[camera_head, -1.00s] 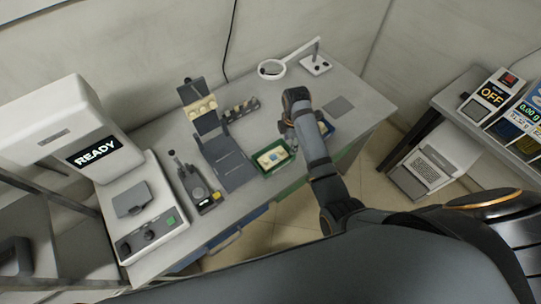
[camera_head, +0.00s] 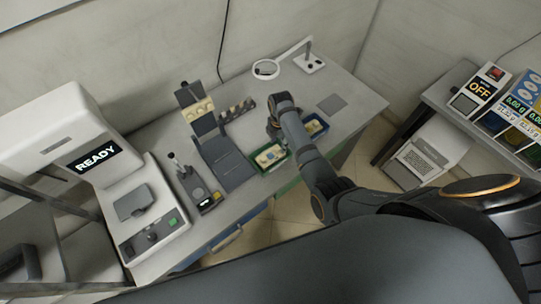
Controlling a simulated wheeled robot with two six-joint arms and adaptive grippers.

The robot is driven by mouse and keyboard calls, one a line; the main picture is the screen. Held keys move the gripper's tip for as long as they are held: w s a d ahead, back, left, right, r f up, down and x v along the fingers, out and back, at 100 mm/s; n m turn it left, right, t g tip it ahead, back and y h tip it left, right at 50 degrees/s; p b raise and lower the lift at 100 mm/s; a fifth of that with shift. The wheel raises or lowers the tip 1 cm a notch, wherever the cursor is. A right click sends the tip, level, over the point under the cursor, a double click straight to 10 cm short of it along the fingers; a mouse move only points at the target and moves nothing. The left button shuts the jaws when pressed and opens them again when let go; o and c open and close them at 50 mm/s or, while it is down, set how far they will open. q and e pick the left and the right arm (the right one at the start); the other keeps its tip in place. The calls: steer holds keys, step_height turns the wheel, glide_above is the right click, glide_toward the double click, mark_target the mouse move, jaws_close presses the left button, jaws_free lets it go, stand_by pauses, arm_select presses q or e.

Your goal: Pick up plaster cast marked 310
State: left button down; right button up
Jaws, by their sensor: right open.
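Several small pale pieces that look like plaster casts lie in a green tray (camera_head: 262,170) on the desk, and others stand in a dark slotted rack (camera_head: 238,111) and an open grey case (camera_head: 198,110). No marking is readable at this size, so I cannot tell which cast is 310. My right gripper (camera_head: 273,128) is above the desk, just behind the green tray and right of the dark rack. It points down, is open, and its fingertips are mostly hidden by my own arm. My left gripper is not in view.
A blue tray (camera_head: 315,127) is right of my right gripper. A magnifier (camera_head: 266,69) and a small stand (camera_head: 309,64) are at the back.

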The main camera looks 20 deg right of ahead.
steer(key=shift+f, duration=1.3)
jaws_close()
steer(key=shift+r, duration=0.1)
steer(key=shift+r, duration=0.1)
